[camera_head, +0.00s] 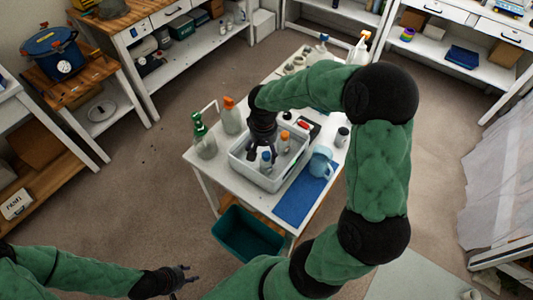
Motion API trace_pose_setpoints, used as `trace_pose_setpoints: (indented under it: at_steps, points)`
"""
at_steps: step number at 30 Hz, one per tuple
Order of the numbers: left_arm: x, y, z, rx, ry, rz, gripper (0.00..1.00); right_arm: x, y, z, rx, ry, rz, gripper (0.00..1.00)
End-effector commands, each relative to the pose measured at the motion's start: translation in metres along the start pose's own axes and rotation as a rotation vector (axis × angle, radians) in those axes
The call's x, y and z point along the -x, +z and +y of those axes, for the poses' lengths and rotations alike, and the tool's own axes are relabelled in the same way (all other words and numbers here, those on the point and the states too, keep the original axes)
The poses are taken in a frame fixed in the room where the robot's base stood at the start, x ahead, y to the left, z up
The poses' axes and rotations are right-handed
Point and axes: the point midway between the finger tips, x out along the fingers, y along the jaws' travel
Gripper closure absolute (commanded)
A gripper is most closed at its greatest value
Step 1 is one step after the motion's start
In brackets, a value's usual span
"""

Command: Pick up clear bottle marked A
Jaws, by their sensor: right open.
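My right gripper (261,157) points down over a white tub (246,174) on the white table. It is open, with its fingers down inside the tub. A small clear bottle with a blue cap (266,163) stands in the tub close by the fingers. Another bottle with an orange cap (284,141) stands in the tub to the right of the gripper. I cannot read any letter, so I cannot tell which bottle is marked A. My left gripper (192,276) is low at the bottom left, away from the table, empty, with fingers apart.
A green-topped bottle (204,142) and an orange-capped bottle (231,119) stand left of the tub. A light blue jug (320,163) and a blue mat (303,199) are at its right. A dark green bin (246,234) sits below the table's front edge. My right arm hides part of the table.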

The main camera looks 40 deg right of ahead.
Motion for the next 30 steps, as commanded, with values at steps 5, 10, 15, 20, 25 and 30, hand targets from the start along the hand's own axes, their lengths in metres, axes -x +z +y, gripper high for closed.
trace_pose_setpoints:
  at_steps: [5, 10, 15, 20, 25, 30]
  points:
    - [-0.003, 0.0, -0.001, 0.0, 0.0, 0.0, 0.6, -0.01, 0.001, 0.001, -0.001, 0.002, -0.003, 0.24]
    - [-0.009, 0.0, -0.004, 0.001, 0.0, -0.001, 0.6, -0.037, 0.001, 0.001, 0.0, 0.002, -0.004, 0.24]
    - [-0.013, 0.0, -0.005, 0.0, 0.0, -0.001, 0.6, -0.054, 0.0, 0.001, -0.001, 0.001, -0.002, 0.24]
    - [-0.014, 0.0, -0.005, 0.0, 0.0, 0.0, 0.6, -0.059, 0.0, 0.002, -0.001, 0.001, -0.001, 0.24]
    - [-0.021, -0.001, -0.007, 0.0, 0.0, 0.0, 0.6, -0.077, 0.001, 0.005, 0.0, 0.001, -0.003, 0.24]
    - [-0.028, -0.001, -0.01, 0.0, 0.0, 0.0, 0.6, -0.102, 0.002, 0.008, 0.0, 0.001, -0.003, 0.24]
